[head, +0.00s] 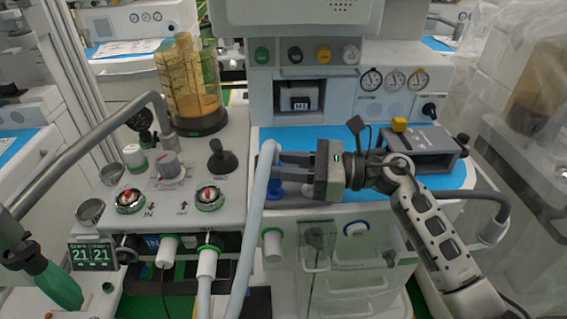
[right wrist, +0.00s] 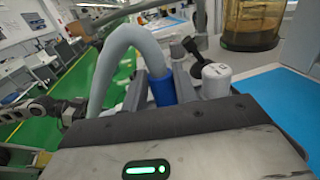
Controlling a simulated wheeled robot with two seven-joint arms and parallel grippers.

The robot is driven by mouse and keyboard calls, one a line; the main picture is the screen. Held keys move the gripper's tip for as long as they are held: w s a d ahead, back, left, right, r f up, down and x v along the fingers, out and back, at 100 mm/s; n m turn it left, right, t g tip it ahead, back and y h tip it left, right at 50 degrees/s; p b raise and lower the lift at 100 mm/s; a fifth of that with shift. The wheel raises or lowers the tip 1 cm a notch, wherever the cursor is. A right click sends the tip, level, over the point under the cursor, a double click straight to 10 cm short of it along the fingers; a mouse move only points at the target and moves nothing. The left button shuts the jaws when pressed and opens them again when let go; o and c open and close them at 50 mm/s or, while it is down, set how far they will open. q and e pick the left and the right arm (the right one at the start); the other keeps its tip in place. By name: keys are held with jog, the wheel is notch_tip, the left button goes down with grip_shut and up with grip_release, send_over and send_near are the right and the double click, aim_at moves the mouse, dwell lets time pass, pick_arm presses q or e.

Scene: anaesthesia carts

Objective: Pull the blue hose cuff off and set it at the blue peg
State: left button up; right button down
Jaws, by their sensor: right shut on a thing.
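The blue hose cuff (head: 275,188) is on the end of a pale grey-blue hose (head: 257,205) that bends over at the top. My right gripper (head: 281,165) is shut on the cuff, reaching in from the right. The right wrist view shows the cuff (right wrist: 162,89) just beyond the gripper body, below the hose bend (right wrist: 120,45); its lower end is hidden. In the head view, the cuff is at the left edge of the blue work surface. A blue-ringed peg (head: 357,229) is on the cart's front, below and right of the gripper.
A white peg with a green ring (head: 272,244) is left of the blue one. White hose ends (head: 207,262) stick out of the left front. A grey box (head: 420,150) stands on the blue work surface (head: 345,201). A clear canister (head: 188,85) stands at the back left.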

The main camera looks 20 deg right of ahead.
pick_arm(q)
jog(key=shift+w+f+b, duration=0.1)
jog(key=shift+f+b, duration=1.05)
jog(key=shift+b, duration=0.05)
dwell(0.7)
jog(key=shift+f+b, duration=0.3)
jog(key=shift+f, duration=0.05)
dwell(1.2)
jog(key=shift+f, duration=0.35)
jog(key=shift+s+f+b, duration=0.2)
jog(key=shift+f+b, duration=1.15)
jog(key=shift+b, duration=0.15)
dwell(2.7)
